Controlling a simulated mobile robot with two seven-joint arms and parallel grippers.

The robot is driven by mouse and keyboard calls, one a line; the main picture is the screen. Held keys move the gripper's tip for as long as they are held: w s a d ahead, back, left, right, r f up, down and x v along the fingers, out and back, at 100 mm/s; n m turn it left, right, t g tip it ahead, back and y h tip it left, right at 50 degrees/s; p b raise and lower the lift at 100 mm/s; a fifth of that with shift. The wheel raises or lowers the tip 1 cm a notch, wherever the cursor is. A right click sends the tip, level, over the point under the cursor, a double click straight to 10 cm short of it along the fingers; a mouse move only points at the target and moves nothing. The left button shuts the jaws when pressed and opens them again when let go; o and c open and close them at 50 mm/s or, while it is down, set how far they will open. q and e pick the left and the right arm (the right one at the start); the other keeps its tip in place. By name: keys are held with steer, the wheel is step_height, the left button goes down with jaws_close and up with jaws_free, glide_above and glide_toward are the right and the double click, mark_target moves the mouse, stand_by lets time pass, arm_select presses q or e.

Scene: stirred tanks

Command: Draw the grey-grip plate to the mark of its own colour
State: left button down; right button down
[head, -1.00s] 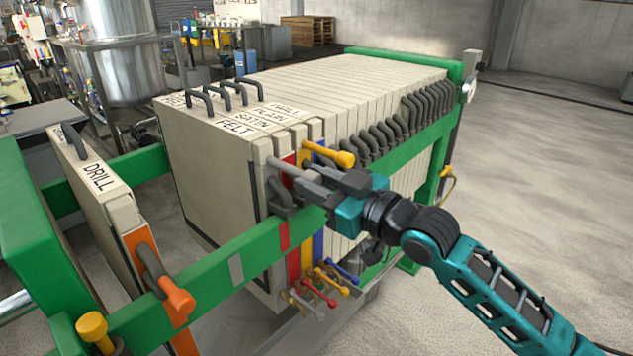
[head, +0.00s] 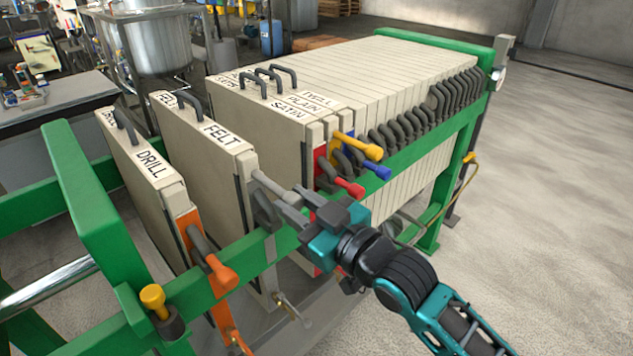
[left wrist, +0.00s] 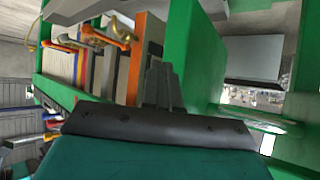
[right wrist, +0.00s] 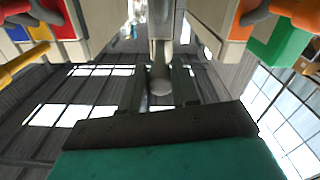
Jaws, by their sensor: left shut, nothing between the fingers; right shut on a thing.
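The grey-grip plate, marked FELT (head: 215,150), stands upright on the green rails, apart from the main pack. My right gripper (head: 292,205) is shut on its grey grip (head: 268,185); this grip also shows between the fingers in the right wrist view (right wrist: 161,25). A grey mark (head: 270,247) is on the near green rail, just below the plate's grey side handle (head: 264,210). Whether plate and mark line up exactly I cannot tell. My left gripper is outside the head view; in the left wrist view its fingers (left wrist: 160,85) are shut and empty.
The orange-grip DRILL plate (head: 150,180) stands to the left with a gap. The pack (head: 350,85) with red (head: 348,187), blue (head: 376,171) and yellow (head: 359,146) grips stands to the right. The green end frame (head: 90,215) is at the left. Open floor lies at right.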

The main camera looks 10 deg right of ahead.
steer(key=shift+s+a+f, duration=0.15)
steer(key=shift+s+a, duration=0.3)
steer(key=shift+a, duration=0.35)
steer(key=c, duration=0.8)
jaws_free()
steer(key=shift+c, duration=0.2)
steer(key=shift+d, duration=0.1)
steer(key=v, duration=1.2)
steer(key=shift+s+d, duration=0.2)
steer(key=shift+s, duration=0.15)
